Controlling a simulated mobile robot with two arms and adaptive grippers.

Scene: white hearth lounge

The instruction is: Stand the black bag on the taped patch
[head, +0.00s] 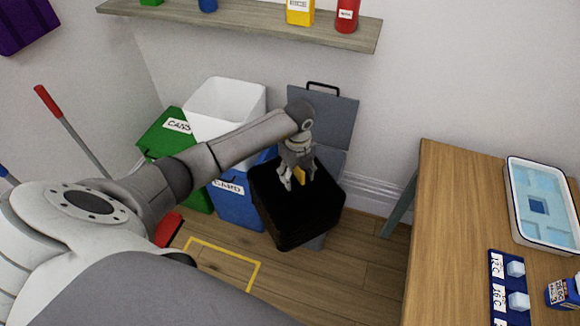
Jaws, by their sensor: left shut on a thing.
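The black bag (300,217) is in the middle of the head view, in front of a grey bin. My left gripper (298,183) is over the top of the bag and shut on it, with a small yellow piece showing between the fingers. The bag looks held above the floor and slightly tilted. The taped patch (258,275) is a yellow outline on the wooden floor, below and left of the bag; my arm hides part of it. My right gripper is not in view.
A blue bin (238,208), a green bin (163,141) and a white bin (226,105) stand left of the bag. The grey bin's raised lid (325,115) is behind it. A wooden table (440,210) with a white-rimmed tray (514,190) stands at the right. A shelf (250,22) runs above.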

